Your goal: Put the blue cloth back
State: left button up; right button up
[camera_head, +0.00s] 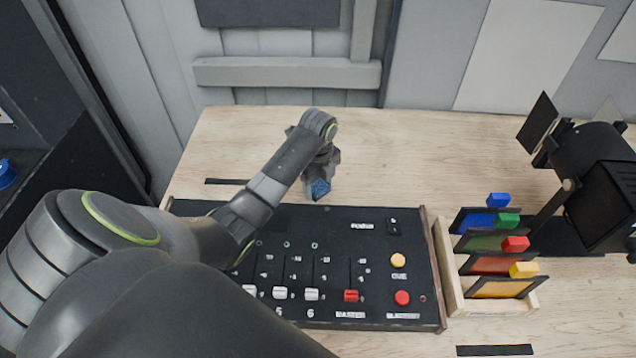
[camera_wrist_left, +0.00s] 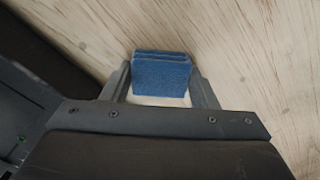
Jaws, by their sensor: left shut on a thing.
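A folded blue cloth (camera_head: 319,188) is held at the end of my left arm, over the wooden table just beyond the back edge of the control panel. In the left wrist view the blue cloth (camera_wrist_left: 162,75) sits between both fingers of my left gripper (camera_wrist_left: 163,88), which is shut on it. In the head view my left gripper (camera_head: 320,174) points down and partly covers the cloth. I cannot tell whether the cloth touches the table. My right gripper is not in view.
A black control panel (camera_head: 372,265) with sliders and buttons lies in front, partly behind my arm. A wooden rack (camera_head: 449,270) of coloured framed filters stands right of it, beside a black stage lamp (camera_head: 600,180). The wooden table (camera_head: 430,150) is clear at the back middle.

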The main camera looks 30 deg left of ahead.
aim_at(318, 185)
pick_arm(q)
jog(key=o, duration=0.9)
notch_tip(318, 185, up, 6)
jog(key=shift+f, duration=0.15)
notch_tip(318, 185, up, 7)
jog(key=p, duration=0.7)
jog(key=shift+f, duration=0.2)
jog(key=shift+f, duration=0.1)
